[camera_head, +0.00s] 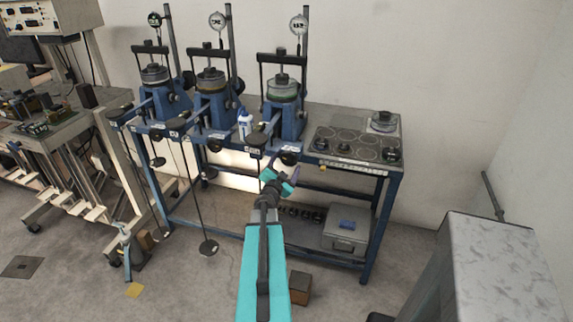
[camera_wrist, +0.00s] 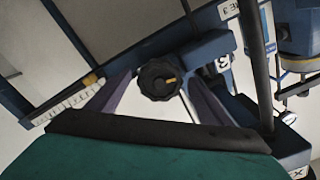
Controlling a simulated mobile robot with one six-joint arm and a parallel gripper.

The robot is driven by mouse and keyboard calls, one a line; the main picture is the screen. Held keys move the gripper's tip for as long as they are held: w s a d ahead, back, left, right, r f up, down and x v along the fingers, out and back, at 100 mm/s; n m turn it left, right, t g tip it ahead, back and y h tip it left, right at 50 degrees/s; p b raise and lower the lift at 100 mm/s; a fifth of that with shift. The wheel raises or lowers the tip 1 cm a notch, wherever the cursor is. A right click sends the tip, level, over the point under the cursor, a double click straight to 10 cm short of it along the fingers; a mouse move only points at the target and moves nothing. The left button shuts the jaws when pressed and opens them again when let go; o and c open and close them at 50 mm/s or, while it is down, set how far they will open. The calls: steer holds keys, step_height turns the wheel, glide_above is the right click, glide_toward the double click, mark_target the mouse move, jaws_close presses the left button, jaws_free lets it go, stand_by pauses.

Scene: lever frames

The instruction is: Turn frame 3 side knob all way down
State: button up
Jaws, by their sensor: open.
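The rightmost blue lever frame (camera_head: 285,118) stands on the bench, with a dial gauge above it. Its dark side knob (camera_head: 289,158) shows low on its front, just above my gripper (camera_head: 284,167). In the wrist view the knob (camera_wrist: 153,82) is black and ridged, with a yellow mark pointing right. A label reading 3 (camera_wrist: 222,63) is beside it. My gripper (camera_wrist: 160,90) is open, with one purple finger on each side of the knob. I cannot tell whether either finger touches it.
Two similar lever frames (camera_head: 212,100) stand to the left, with weight hangers (camera_head: 208,247) hanging in front. A white bottle (camera_head: 245,124) stands between frames. Weights in a tray (camera_head: 352,147) lie at the right of the bench. A grey case (camera_head: 346,238) is on the lower shelf.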

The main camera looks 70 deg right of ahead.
steer(key=shift+a, duration=0.2)
steer(key=a+p, duration=0.8)
steer(key=a, duration=0.5)
steer(key=shift+s+a, duration=0.2)
steer(key=shift+s, duration=0.2)
stand_by(0.7)
stand_by(0.6)
